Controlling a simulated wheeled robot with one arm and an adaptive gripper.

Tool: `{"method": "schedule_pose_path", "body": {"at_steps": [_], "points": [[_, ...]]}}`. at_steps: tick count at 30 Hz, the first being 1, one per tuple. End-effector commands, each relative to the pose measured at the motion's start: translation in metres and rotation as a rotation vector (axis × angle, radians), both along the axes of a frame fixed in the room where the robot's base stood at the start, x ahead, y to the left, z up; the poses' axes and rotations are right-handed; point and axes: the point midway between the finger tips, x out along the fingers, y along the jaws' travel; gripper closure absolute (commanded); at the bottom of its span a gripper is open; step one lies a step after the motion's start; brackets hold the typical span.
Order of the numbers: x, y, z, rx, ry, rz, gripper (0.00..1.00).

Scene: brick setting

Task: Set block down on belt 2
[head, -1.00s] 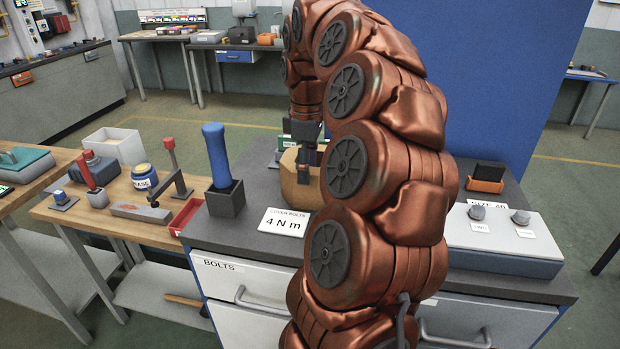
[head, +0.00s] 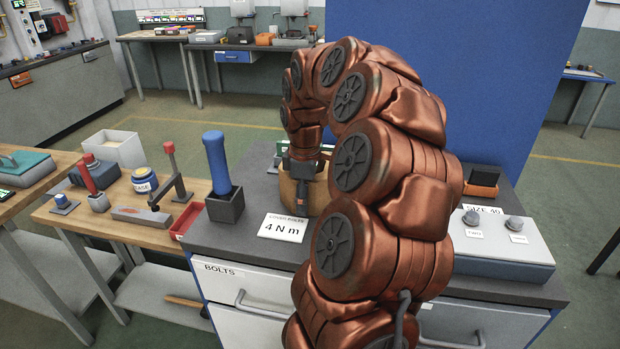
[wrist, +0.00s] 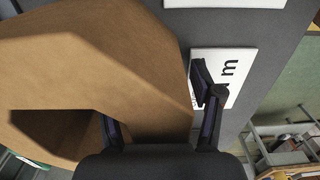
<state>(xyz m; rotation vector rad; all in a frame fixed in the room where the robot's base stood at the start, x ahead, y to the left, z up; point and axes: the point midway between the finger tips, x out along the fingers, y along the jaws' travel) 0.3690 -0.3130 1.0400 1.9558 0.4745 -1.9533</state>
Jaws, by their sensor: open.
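My gripper (head: 302,198) hangs in front of a tan-brown faceted block (head: 287,190) on the dark grey bench top, hiding part of it. In the wrist view the block (wrist: 105,65) fills the left side, with a dark recess low in it. The gripper's two fingers are apart. One finger stands to the right of the block, over the white card; the other shows in the recess at left, partly hidden by the block. I cannot tell whether the fingers touch it. No belt marked 2 can be made out.
A "4 N m" card (head: 283,227) lies in front of the block. A blue-handled tool (head: 217,163) stands in a dark holder to the left. A grey box with two knobs (head: 505,246) is at right. A blue panel (head: 450,70) rises behind. A wooden bench (head: 110,222) adjoins at left.

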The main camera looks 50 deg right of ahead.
Motion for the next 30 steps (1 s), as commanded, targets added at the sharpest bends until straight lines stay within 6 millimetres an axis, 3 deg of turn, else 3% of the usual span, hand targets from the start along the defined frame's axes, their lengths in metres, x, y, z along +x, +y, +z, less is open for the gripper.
{"method": "schedule_pose_path", "body": {"at_steps": [9,27,30], "points": [[-0.0004,0.0007,-0.0047,0.002,0.001,0.001,0.36],[-0.0003,0.0008,-0.0045,0.001,0.002,0.001,0.99],[-0.0002,0.0009,-0.0045,0.001,0.002,0.001,1.00]]}}
